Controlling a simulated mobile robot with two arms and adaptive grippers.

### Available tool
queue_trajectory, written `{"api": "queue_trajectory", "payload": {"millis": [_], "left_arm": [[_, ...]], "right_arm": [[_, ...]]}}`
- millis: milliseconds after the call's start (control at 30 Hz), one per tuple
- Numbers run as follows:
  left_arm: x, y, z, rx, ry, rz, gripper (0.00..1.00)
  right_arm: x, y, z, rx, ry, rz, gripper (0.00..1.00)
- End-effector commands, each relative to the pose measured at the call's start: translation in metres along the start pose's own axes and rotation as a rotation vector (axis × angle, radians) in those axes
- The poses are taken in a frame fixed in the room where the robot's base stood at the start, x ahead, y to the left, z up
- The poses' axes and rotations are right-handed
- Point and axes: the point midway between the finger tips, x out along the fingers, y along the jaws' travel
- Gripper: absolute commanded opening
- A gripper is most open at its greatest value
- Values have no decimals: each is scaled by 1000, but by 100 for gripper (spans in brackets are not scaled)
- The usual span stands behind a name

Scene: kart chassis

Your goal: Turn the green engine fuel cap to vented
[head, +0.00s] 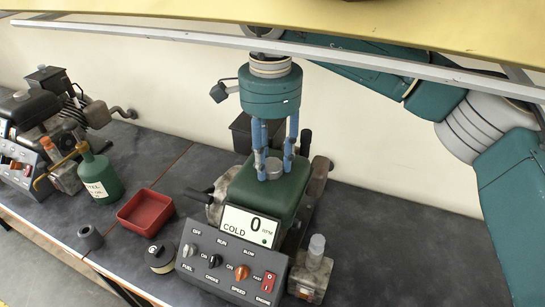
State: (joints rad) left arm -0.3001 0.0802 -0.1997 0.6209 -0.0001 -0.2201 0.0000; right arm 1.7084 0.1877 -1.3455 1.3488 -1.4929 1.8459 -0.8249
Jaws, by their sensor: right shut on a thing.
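The green engine has a dark green tank (255,192) on top, in the middle of the head view. Its grey round fuel cap (274,163) sits on top of the tank. My right gripper (275,172) points down from above, with its blue fingers closed around the cap. The fingers hide part of the cap, and any vent marking is too small to read. My left gripper is not in view.
A control panel (232,262) with knobs, a red switch and a display reading 0 and COLD stands in front. A red tray (146,209), a green bottle (98,175) and another engine (40,110) are to the left. A small jar (312,268) stands at right.

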Motion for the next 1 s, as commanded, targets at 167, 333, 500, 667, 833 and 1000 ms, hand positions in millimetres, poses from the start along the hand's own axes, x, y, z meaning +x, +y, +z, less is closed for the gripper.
{"api": "queue_trajectory", "payload": {"millis": [167, 333, 500, 667, 833, 1000], "left_arm": [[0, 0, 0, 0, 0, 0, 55], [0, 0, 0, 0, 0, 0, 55], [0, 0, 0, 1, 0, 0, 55], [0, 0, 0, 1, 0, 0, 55], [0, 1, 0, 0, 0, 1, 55], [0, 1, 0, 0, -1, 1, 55]], "right_arm": [[-4, -2, 4, -58, -10, -11, 11], [-3, -1, 5, -82, -10, -10, 10], [-2, -1, 5, -87, -11, -8, 10], [-2, 0, 6, -87, -11, -7, 10], [-1, 0, 5, -86, -10, -5, 55], [0, 0, 3, -83, -7, -2, 55]]}}
